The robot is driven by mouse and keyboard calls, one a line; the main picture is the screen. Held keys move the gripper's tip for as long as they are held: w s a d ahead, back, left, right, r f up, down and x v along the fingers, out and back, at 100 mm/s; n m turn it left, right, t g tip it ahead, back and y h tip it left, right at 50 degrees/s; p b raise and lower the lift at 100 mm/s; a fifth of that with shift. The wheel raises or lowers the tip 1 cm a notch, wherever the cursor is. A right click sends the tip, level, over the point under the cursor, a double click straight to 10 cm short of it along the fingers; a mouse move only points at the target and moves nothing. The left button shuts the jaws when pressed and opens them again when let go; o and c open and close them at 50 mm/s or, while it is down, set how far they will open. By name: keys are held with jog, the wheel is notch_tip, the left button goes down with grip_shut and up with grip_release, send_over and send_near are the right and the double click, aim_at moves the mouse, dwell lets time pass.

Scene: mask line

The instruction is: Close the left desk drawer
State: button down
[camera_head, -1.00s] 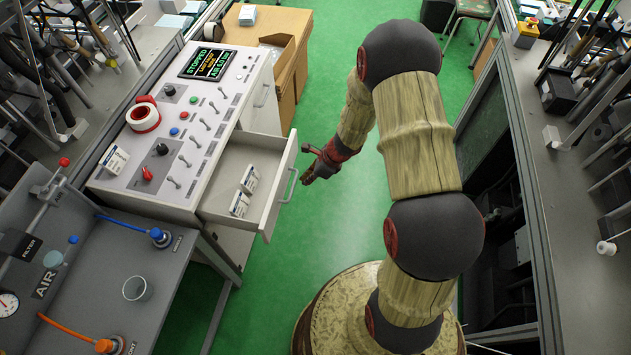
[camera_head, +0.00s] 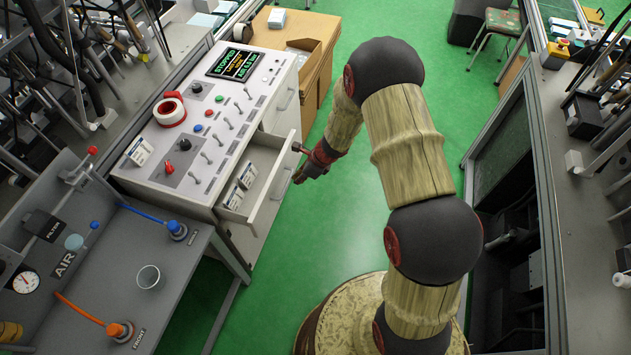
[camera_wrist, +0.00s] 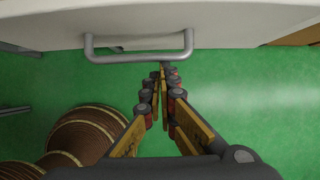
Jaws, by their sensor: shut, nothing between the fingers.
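The left desk drawer (camera_head: 262,178) stands pulled out of the white control desk (camera_head: 215,125), with small white boxes (camera_head: 240,183) inside. Its front and grey bar handle also show in the wrist view, where the handle (camera_wrist: 140,57) runs across the upper middle. My gripper (camera_head: 298,163) is at the drawer's front, near the far end of the handle in the head view. In the wrist view my gripper (camera_wrist: 162,72) has its fingers together, tips close to the handle's right part. I cannot tell whether they touch the drawer.
A grey bench (camera_head: 165,285) with a cup (camera_head: 148,277) and air hoses stands nearer on the left. A cardboard box (camera_head: 305,60) is beyond the desk. Green floor (camera_head: 290,265) is clear between the desk and my base.

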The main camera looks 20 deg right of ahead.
jog(key=w+a+p, duration=0.1)
jog(key=w+a, duration=0.1)
jog(key=a, duration=0.1)
jog(key=w+a+p, duration=0.2)
jog(key=w+a, duration=0.1)
jog(key=a, duration=0.1)
jog(key=w+a+p, duration=0.1)
jog(key=w+a, duration=0.2)
jog(key=a, duration=0.1)
jog(key=shift+w+a, duration=0.2)
jog(key=shift+r, duration=0.1)
